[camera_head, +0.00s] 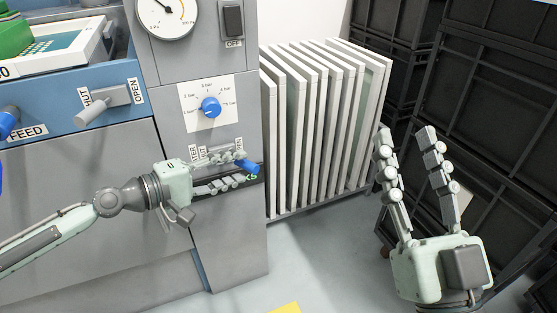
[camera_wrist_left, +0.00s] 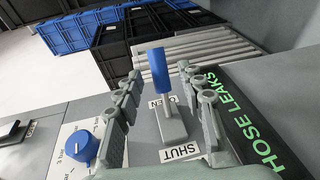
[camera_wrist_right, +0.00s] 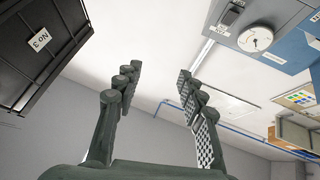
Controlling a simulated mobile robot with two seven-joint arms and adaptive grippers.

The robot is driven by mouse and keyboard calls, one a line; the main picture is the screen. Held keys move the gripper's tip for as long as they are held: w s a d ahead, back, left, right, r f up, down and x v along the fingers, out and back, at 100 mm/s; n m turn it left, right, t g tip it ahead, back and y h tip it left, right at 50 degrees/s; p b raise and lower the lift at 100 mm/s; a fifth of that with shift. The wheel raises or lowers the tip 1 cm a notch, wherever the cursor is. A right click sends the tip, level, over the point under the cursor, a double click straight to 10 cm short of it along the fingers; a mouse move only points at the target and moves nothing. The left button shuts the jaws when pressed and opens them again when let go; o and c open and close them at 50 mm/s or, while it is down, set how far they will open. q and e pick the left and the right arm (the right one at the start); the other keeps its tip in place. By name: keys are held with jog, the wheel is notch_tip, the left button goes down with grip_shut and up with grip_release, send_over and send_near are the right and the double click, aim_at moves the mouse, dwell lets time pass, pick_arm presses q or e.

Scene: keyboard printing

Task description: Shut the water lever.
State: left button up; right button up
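The water lever (camera_head: 249,167) has a blue grip and a grey base on the grey machine panel. In the left wrist view the lever (camera_wrist_left: 159,72) stands between my fingers, its blue grip at the OPEN label end, away from the SHUT label (camera_wrist_left: 180,152). The OPEN label is partly hidden behind it. My left gripper (camera_head: 238,168) is open, one finger on each side of the lever, with gaps visible in the wrist view (camera_wrist_left: 160,82). My right gripper (camera_head: 404,132) is open and empty in the air at the right.
A blue pressure knob (camera_head: 211,107) sits above the lever. Another lever (camera_head: 105,102) with SHUT and OPEN labels is at upper left. White panels (camera_head: 320,130) stand in a rack to the right, with black crates (camera_head: 490,90) beyond. A "HOSE LEAKS" strip (camera_wrist_left: 255,135) borders the lever.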

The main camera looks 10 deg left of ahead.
pick_arm(q)
jog(key=p+x, duration=0.1)
jog(key=x, duration=0.6)
jog(key=shift+p, duration=0.35)
pick_arm(e)
jog(key=shift+w+a+f+g+h, duration=0.1)
jog(key=shift+w+f+g+h, duration=0.15)
jog(key=shift+f+g, duration=0.5)
jog(key=shift+w+a+f+g+h, duration=0.15)
jog(key=shift+w+f+g, duration=0.3)
jog(key=shift+f, duration=0.55)
jog(key=shift+w+a+f+g+h, duration=0.1)
jog(key=shift+w+f+g+h, duration=0.15)
jog(key=shift+f+g, duration=0.5)
jog(key=shift+f, duration=0.1)
pick_arm(q)
grip_shut()
pick_arm(e)
jog(key=shift+t, duration=0.25)
